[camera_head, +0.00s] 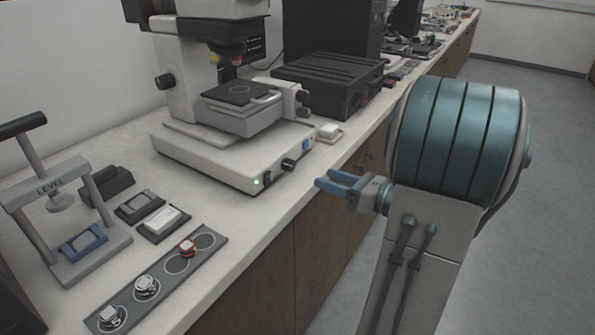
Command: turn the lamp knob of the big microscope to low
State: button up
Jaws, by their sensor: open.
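The big microscope (205,85) stands on the bench at upper centre, with a pale base (230,160) and a dark stage. A small dark round knob (289,165) sits on the front face of its base, between a lit green light (256,182) and a blue part (306,145). I cannot read the knob's setting or markings. My gripper (323,179) has blue fingers pointing left toward the base. It is open and empty, beside the bench edge and a little to the right of the knob, not touching it.
A press marked LEVEL (60,195) stands at left, near a dark strip (210,265) with several small mounts. A small white item (329,131) lies right of the microscope base. A black box (330,85) stands behind. The floor (540,170) at right is clear.

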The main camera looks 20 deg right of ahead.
aim_at(293, 167)
jog(key=x, duration=0.9)
jog(key=shift+b, duration=0.4)
jog(key=shift+f, duration=0.1)
jog(key=c, duration=1)
